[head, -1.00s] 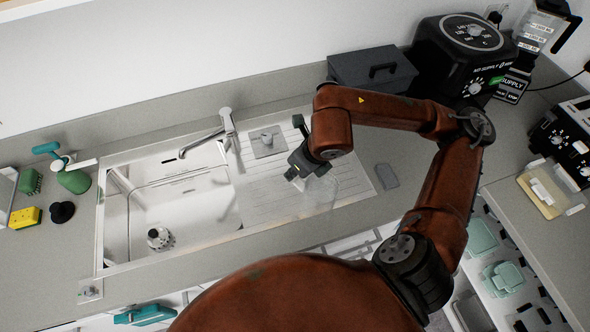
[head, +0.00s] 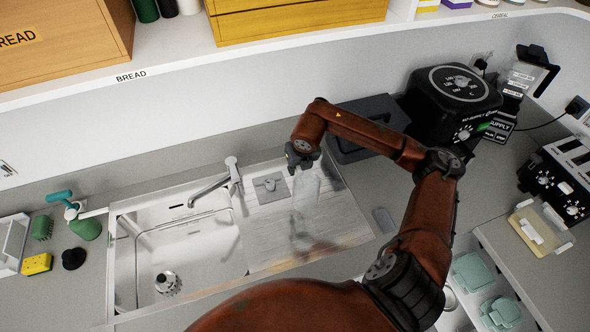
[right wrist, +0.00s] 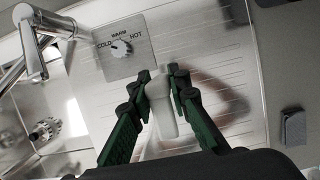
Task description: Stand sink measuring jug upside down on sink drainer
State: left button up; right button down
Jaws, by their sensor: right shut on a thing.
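The clear measuring jug (head: 306,190) is see-through and hangs below my right gripper (head: 301,160), over the drainer. My right gripper (right wrist: 163,74) is shut on the jug's pale handle (right wrist: 162,112), which shows between its green fingers in the right wrist view. The jug's outline is faint, so I cannot tell which way its mouth faces or whether its lower end touches the drainer. The ridged metal sink drainer (head: 272,226) lies right of the sink bowl; it also shows in the right wrist view (right wrist: 215,50). My left gripper is not in view.
A dark grey box (head: 352,150) is behind the drainer, near my right arm. A small grey item (head: 384,220) lies right of it. A shelf (head: 170,75) runs above.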

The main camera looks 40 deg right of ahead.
aim_at(299, 177)
jog(key=shift+w+a, duration=0.2)
jog(key=shift+a, duration=0.1)
notch_tip(299, 177, down, 10)
jog(key=b, duration=0.9)
jog(key=shift+f+b, duration=0.45)
jog(key=shift+f, duration=0.2)
dwell(0.4)
jog(key=c, duration=1.7)
grip_release()
jog(key=shift+c, duration=0.2)
jog(key=v, duration=1.2)
